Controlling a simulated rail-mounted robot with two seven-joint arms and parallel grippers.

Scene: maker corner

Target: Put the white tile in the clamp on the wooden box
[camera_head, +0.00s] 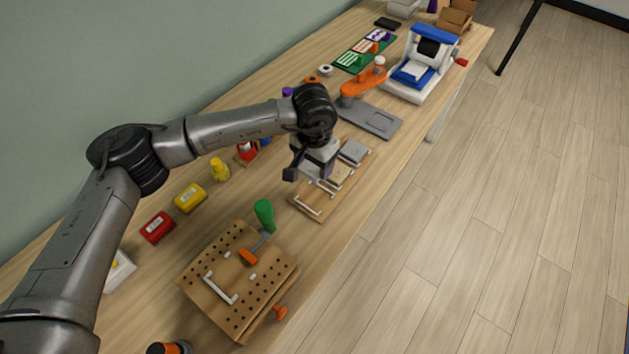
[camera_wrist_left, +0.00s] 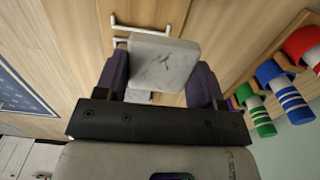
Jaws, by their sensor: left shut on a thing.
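My left gripper (camera_wrist_left: 160,88) is shut on the white tile (camera_wrist_left: 162,62), a pale square slab with dark veins, held between two purple fingers. In the head view the left gripper (camera_head: 318,170) is over a wooden board with white bars (camera_head: 300,205), and mostly hides the tile. A tan tile (camera_head: 342,176) and a grey tile (camera_head: 355,152) sit on that board. The wooden box (camera_head: 205,293), dotted with holes, stands nearer on the table. Its clamp has a green handle (camera_head: 265,214) and an orange tip (camera_head: 248,257); a white L-shaped bracket (camera_head: 221,290) is on the top.
Red (camera_head: 157,227) and yellow (camera_head: 190,198) containers stand along the wall side. A grey plate with an orange part (camera_head: 370,119) and a white-blue machine (camera_head: 423,66) are farther back. An orange knob (camera_head: 281,312) sticks out from the wooden box near the table edge.

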